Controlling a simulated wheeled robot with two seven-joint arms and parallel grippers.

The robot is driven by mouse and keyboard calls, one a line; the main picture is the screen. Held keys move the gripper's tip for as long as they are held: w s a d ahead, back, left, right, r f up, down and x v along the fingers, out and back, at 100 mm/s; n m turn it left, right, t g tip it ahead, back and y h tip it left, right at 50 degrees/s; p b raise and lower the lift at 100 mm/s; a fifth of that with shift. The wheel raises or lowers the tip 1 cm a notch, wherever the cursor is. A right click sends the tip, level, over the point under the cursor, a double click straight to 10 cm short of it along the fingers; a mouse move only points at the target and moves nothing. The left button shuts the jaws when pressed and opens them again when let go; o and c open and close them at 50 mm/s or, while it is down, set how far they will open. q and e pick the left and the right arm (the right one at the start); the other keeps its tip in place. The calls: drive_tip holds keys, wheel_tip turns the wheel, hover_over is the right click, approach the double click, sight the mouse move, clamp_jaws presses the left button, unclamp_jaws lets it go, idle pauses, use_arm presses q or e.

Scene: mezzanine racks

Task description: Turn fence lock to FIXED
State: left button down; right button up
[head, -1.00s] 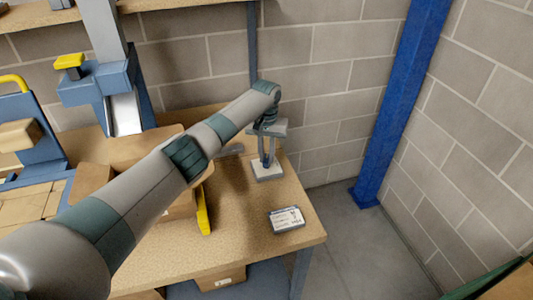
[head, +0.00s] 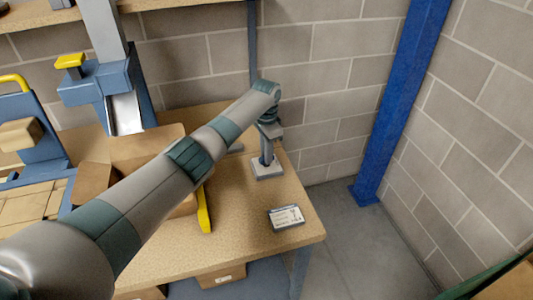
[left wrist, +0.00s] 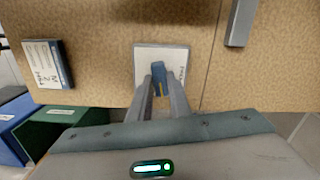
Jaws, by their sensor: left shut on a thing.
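The fence lock is a small white plate (head: 267,172) on the right side of the wooden bench. It also shows in the left wrist view (left wrist: 176,53), with small dark lettering at its right edge, too small to read. A blue lever (left wrist: 158,69) with a yellow mark rises from the plate. My left gripper (head: 266,160) points down over the plate. In the left wrist view my left gripper (left wrist: 159,82) is shut on the lever, a finger on either side, hiding part of it. My right gripper is not in view.
A labelled grey box (head: 286,217) lies near the bench's front right. A yellow strip (head: 204,210) and cardboard boxes (head: 146,147) stand left of the lock. A grey bar (left wrist: 241,22) lies beside the plate. A blue post (head: 396,100) stands right of the bench.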

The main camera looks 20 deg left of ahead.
use_arm(q)
drive_tip(key=shift+r+m, duration=0.1)
drive_tip(key=shift+m, duration=1)
drive_tip(key=c, duration=1.6)
unclamp_jaws()
drive_tip(key=shift+c, duration=0.2)
wheel_tip(320, 180, up, 17)
drive_tip(key=b, duration=0.4)
drive_tip(key=shift+r, duration=0.15)
